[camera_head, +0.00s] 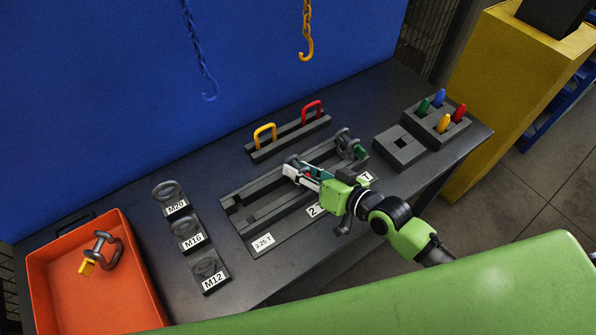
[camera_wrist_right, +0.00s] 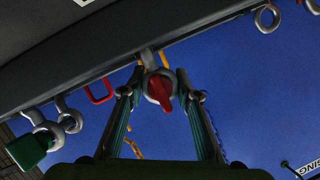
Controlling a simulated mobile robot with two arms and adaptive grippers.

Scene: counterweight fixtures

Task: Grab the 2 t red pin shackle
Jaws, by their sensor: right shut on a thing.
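The red pin shackle is a grey shackle with a red pin. In the right wrist view the red pin shackle (camera_wrist_right: 159,91) sits between my right gripper's fingers (camera_wrist_right: 158,96). In the head view my right gripper (camera_head: 300,168) is over the dark slotted rack (camera_head: 252,219), above the "2" label, and is shut on the shackle. Only a small grey part of the shackle (camera_head: 291,160) shows there; the gripper hides the rest. I cannot tell whether the shackle still touches the rack. My left gripper is not in view.
Shackles with a green pin (camera_head: 359,151) stand at the rack's right end. An orange bin (camera_head: 135,262) holds a yellow-pin shackle (camera_head: 104,250). Eye bolts on labelled blocks (camera_head: 188,236) stand left of the rack. Yellow (camera_head: 264,133) and red (camera_head: 312,109) handles stand behind. A yellow hook (camera_head: 306,50) hangs above.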

